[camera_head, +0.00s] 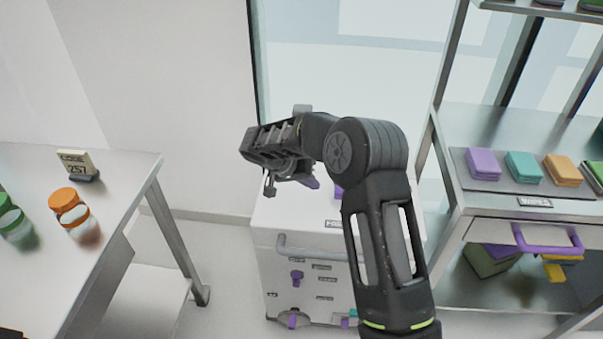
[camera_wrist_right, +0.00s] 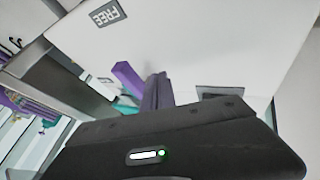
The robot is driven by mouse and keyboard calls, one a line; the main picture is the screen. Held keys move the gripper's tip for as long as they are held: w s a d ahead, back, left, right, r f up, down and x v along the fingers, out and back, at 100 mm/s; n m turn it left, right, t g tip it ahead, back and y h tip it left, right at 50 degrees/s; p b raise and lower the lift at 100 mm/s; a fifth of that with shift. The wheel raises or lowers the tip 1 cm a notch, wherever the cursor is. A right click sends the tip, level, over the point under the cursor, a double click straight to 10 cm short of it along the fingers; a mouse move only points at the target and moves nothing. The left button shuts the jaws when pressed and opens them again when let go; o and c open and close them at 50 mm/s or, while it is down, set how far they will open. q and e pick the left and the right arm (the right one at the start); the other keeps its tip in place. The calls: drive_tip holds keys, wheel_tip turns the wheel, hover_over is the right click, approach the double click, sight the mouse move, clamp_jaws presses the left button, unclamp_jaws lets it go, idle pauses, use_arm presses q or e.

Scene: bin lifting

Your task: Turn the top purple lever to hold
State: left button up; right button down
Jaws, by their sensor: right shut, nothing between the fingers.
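A white cabinet (camera_head: 300,222) stands in the middle of the head view. On its top is a purple lever (camera_head: 338,192), mostly hidden behind my right arm. In the right wrist view the lever (camera_wrist_right: 128,77) lies beside a darker purple upright part (camera_wrist_right: 157,90), on the white top with a "FREE" label (camera_wrist_right: 106,12). My right gripper (camera_head: 270,186) is above the cabinet top, shut and empty. Its fingertips are hard to make out, and I cannot tell whether they touch the lever. My left gripper is in neither view.
The cabinet front has a grey handle bar (camera_head: 310,251) and smaller purple levers (camera_head: 297,277). A metal table (camera_head: 120,170) with orange-lidded jars (camera_head: 69,208) is at left. A shelf (camera_head: 505,200) with coloured stacks and a purple drawer handle (camera_head: 548,247) is at right.

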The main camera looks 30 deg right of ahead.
drive_tip(key=shift+s+d+r+p, duration=0.25)
drive_tip(key=shift+s+d+p, duration=0.1)
drive_tip(key=shift+s+d, duration=0.65)
drive_tip(key=shift+s+d+f, duration=0.15)
drive_tip(key=shift+d, duration=0.35)
